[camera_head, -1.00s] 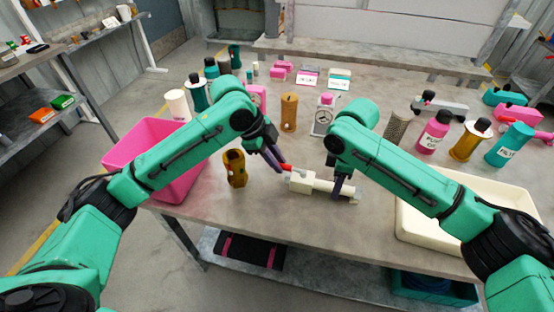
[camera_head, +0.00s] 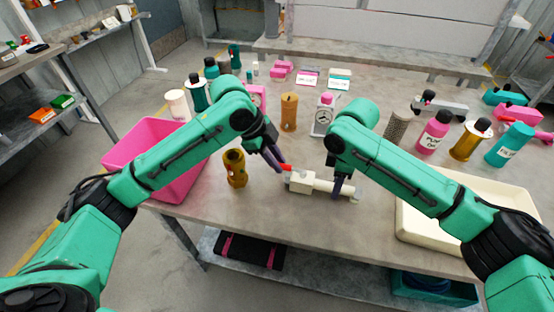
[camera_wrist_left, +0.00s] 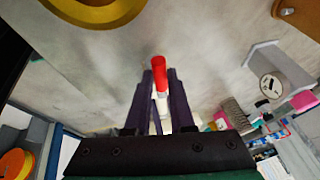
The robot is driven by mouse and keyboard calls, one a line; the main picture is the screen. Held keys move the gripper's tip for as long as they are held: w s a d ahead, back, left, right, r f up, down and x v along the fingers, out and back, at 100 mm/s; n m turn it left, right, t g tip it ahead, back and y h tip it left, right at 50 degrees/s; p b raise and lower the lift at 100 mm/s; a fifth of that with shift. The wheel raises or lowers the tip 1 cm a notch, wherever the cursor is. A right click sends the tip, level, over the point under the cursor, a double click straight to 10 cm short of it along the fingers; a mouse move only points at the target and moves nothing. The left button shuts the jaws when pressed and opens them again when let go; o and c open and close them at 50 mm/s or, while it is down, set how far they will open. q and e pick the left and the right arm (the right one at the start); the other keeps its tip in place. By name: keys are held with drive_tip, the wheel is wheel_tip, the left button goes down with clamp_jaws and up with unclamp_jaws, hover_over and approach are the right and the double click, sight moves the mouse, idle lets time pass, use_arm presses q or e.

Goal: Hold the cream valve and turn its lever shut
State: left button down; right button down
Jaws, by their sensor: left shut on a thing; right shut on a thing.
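The cream valve (camera_head: 301,183) lies on the table near its front edge, with its pipe-like body running to the right. Its red lever (camera_head: 286,167) is at its left end and also shows in the left wrist view (camera_wrist_left: 158,72). My left gripper (camera_head: 279,164) is shut on the red lever, whose red end shows between the two dark fingers in the left wrist view. My right gripper (camera_head: 342,189) is shut around the right part of the cream body. The fingers partly hide the lever and the body. The lever's exact angle is hard to tell.
A mustard fitting (camera_head: 235,170) stands close left of the valve. A pink bin (camera_head: 152,140) is at the left table edge, and a cream tray (camera_head: 418,226) is at the right. Bottles, a brown cylinder (camera_head: 289,112) and a small clock (camera_head: 323,118) stand behind. Bare table lies around the valve.

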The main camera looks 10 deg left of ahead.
use_arm(q)
drive_tip(key=shift+s, duration=0.1)
idle(0.7)
drive_tip(key=n, duration=0.1)
drive_tip(key=s+n+t, duration=0.1)
drive_tip(key=n, duration=0.1)
drive_tip(key=s+n+y, duration=0.1)
drive_tip(key=shift+s+d+t, duration=0.2)
drive_tip(key=shift+d+t, duration=0.1)
drive_tip(key=n, duration=0.1)
drive_tip(key=s+d+n+y, duration=0.1)
drive_tip(key=n, duration=0.1)
drive_tip(key=s+n+t, duration=0.1)
drive_tip(key=shift+d+n+y, duration=0.35)
drive_tip(key=shift+n+y, duration=0.05)
drive_tip(key=n, duration=0.1)
drive_tip(key=s+d+n+y, duration=0.1)
drive_tip(key=n, duration=0.1)
drive_tip(key=d+n, duration=0.1)
drive_tip(key=shift+s+d+r+n+y, duration=0.1)
drive_tip(key=shift+s+d+n+y, duration=0.05)
drive_tip(key=shift+s+n+y, duration=0.2)
drive_tip(key=shift+d+n+y, duration=0.55)
drive_tip(key=shift+d+n, duration=0.15)
drive_tip(key=shift+n, duration=0.45)
drive_tip(key=shift+s+d+n+y, duration=0.1)
drive_tip(key=shift+d+n+y, duration=0.5)
drive_tip(key=shift+n, duration=0.5)
use_arm(e)
drive_tip(key=shift+a, duration=0.1)
